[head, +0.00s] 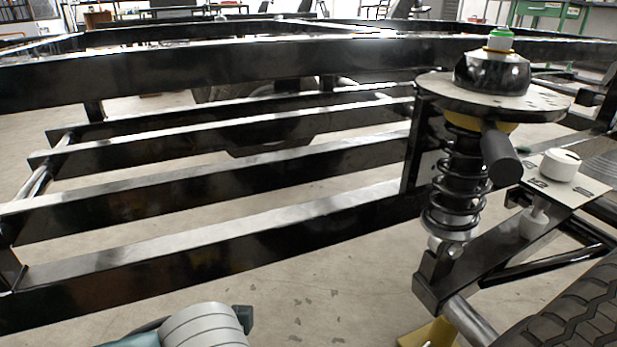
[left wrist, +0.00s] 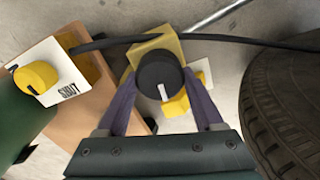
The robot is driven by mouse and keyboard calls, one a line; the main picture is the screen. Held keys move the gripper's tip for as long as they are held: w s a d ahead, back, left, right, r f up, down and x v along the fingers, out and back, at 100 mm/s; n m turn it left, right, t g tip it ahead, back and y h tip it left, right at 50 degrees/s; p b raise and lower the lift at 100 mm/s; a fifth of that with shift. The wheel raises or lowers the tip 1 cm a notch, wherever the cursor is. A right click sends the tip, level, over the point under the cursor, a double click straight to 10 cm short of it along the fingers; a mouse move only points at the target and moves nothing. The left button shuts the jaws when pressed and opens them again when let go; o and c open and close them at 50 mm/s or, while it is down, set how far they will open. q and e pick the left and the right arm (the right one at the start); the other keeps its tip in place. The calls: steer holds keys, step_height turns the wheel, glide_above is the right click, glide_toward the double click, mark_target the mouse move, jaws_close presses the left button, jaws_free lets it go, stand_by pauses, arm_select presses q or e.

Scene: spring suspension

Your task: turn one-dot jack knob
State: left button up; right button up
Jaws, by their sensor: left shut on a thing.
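In the left wrist view a round black knob (left wrist: 159,72) with a white pointer line sits over a yellow body (left wrist: 142,48), which looks like the jack. My left gripper (left wrist: 160,88) is shut on the black knob, one purple finger on each side. No dot mark is readable on or beside it. In the head view a yellow part (head: 432,333) shows low at the bottom edge. My left gripper is out of the head view, and my right gripper is in neither view.
A yellow knob (left wrist: 36,77) on a plate marked SHUT stands at left in the wrist view. A black hose (left wrist: 110,42) crosses above; a tyre (left wrist: 285,90) is at right. The head view shows the black frame (head: 250,250), coil spring (head: 455,185) and a white knob (head: 561,163).

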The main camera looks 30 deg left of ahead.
arm_select(q)
steer(key=n+p, duration=0.2)
steer(key=p, duration=0.1)
steer(key=shift+r+n, duration=0.2)
steer(key=shift+n, duration=0.2)
steer(key=n+p, duration=0.2)
steer(key=n, duration=0.1)
steer(key=shift+w+n, duration=0.1)
steer(key=shift+n, duration=0.2)
steer(key=n+p, duration=0.1)
steer(key=n, duration=0.3)
steer(key=shift+d+f+n+p, duration=0.1)
steer(key=shift+f+n+p, duration=0.05)
steer(key=shift+n+p, duration=0.15)
steer(key=n+p, duration=0.1)
steer(key=n, duration=0.4)
steer(key=shift+w, duration=0.15)
steer(key=n, duration=0.5)
steer(key=shift+n+p, duration=0.35)
steer(key=shift+n, duration=0.05)
steer(key=n, duration=0.5)
steer(key=shift+w+a+f+n, duration=0.1)
steer(key=shift+a+n, duration=0.1)
steer(key=shift+n, duration=0.1)
steer(key=n, duration=0.5)
steer(key=shift+a, duration=0.1)
steer(key=n, duration=0.5)
steer(key=shift+a, duration=0.1)
